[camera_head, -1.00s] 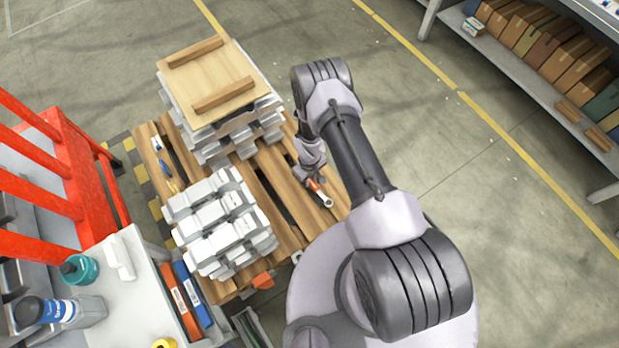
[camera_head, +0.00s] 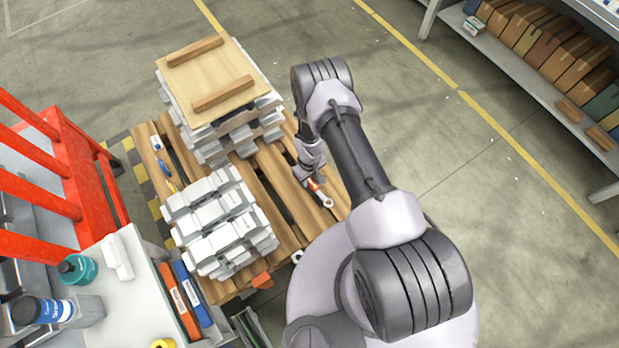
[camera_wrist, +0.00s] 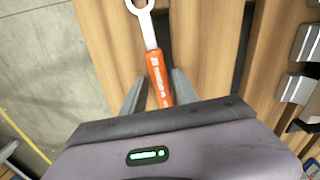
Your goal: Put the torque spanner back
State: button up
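The torque spanner (camera_head: 323,195), with an orange handle and a grey ring end, lies on the wooden pallet (camera_head: 269,192), beside its right edge. In the wrist view the spanner (camera_wrist: 157,72) points up and away, ring end at the top. My gripper (camera_wrist: 160,78) is open, with one finger on each side of the orange handle and small gaps visible. In the head view my gripper (camera_head: 311,177) is low over the pallet at the handle end, partly hidden by my wrist.
A stack of silver ingots (camera_head: 218,222) stands left of the spanner. A taller stack behind it carries a wooden board (camera_head: 212,80). A red rail frame (camera_head: 85,190) and a grey worktop (camera_head: 122,290) with bottles are at left. Shelves with boxes (camera_head: 545,45) stand at right.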

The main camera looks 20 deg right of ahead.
jog(key=shift+r+p, duration=1.1)
jog(key=shift+r, duration=0.45)
jog(key=o, duration=0.5)
jog(key=shift+o, duration=0.2)
jog(key=shift+r+p, duration=0.65)
jog(key=shift+r, duration=0.35)
jog(key=o, duration=0.6)
